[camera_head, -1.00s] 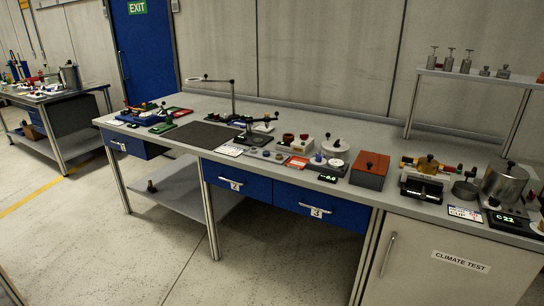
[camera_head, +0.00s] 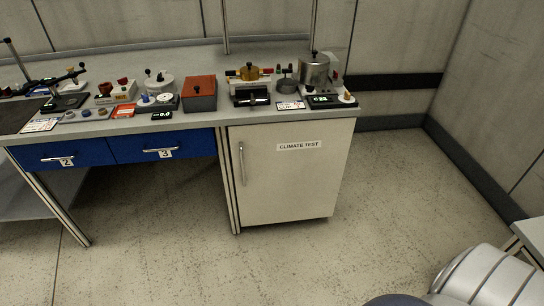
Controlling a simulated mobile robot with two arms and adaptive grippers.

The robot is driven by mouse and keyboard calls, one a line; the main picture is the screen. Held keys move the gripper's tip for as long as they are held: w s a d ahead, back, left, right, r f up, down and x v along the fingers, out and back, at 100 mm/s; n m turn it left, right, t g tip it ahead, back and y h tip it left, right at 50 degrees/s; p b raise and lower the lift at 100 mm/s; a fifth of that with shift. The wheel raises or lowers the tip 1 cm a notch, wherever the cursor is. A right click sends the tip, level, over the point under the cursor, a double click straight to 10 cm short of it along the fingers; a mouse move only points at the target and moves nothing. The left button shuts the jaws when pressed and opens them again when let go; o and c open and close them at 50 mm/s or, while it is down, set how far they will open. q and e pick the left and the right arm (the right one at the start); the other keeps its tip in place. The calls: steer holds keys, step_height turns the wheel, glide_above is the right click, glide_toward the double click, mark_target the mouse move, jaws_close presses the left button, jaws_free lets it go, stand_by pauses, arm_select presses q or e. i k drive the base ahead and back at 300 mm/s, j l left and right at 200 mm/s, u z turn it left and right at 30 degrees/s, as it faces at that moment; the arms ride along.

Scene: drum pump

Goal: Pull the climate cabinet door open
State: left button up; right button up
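The climate cabinet door (camera_head: 290,185) is a pale panel under the right end of the workbench, with a "CLIMATE TEST" label (camera_head: 299,145) near its top. It appears shut, flush with the cabinet front. A vertical metal bar handle (camera_head: 242,163) sits near its left edge. No gripper touches the handle. A rounded white and grey part of my own body shows at the lower right, but neither gripper is in view.
Blue drawers 2 (camera_head: 64,153) and 3 (camera_head: 161,147) are left of the cabinet and look closed. The floor (camera_head: 180,260) before the cabinet is clear. Another pale surface (camera_head: 530,236) stands at right.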

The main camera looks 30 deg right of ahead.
mark_target(288, 171)
steer(key=z, duration=1.1)
